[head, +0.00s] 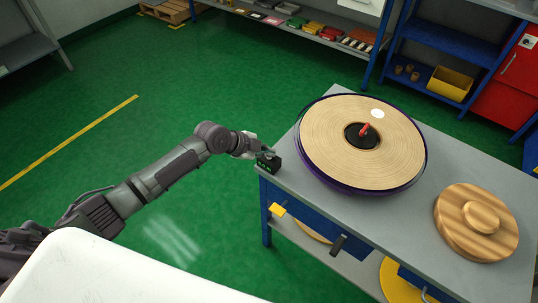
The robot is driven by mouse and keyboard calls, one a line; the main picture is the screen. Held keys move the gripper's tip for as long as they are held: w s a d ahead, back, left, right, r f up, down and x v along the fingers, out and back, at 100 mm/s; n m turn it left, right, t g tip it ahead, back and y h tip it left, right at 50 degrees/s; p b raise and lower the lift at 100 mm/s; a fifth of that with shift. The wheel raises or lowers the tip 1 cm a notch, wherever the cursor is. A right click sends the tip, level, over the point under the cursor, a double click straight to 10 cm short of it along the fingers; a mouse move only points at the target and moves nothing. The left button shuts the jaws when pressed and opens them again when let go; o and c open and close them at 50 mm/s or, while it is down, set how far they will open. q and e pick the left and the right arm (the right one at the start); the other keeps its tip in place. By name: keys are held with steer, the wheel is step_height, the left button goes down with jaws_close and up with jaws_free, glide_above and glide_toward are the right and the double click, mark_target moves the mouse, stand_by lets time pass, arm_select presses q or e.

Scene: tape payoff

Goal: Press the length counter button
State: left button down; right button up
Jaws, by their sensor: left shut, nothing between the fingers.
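A small black box with a green display, which looks like the length counter (269,164), sits at the near left corner of the grey table. Its button is too small to make out. My left arm reaches in from the left, and my left gripper (262,151) is shut and empty at the back left of the counter's top. I cannot tell whether its fingertips touch the counter. My right gripper is not in view.
A large tan tape roll (330,150) with a purple rim and a red handle lies on the grey table (405,207), right of the counter. A round wooden piece (460,235) lies further right. Blue shelves (460,45) stand behind. The green floor at left is clear.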

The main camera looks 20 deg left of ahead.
mark_target(267, 158)
arm_select(q)
steer(key=shift+r, duration=0.1)
steer(key=shift+r+p, duration=0.6)
steer(key=shift+r, duration=0.15)
step_height(267, 158, up, 5)
steer(key=p, duration=0.3)
steer(key=shift+p, duration=0.4)
stand_by(0.4)
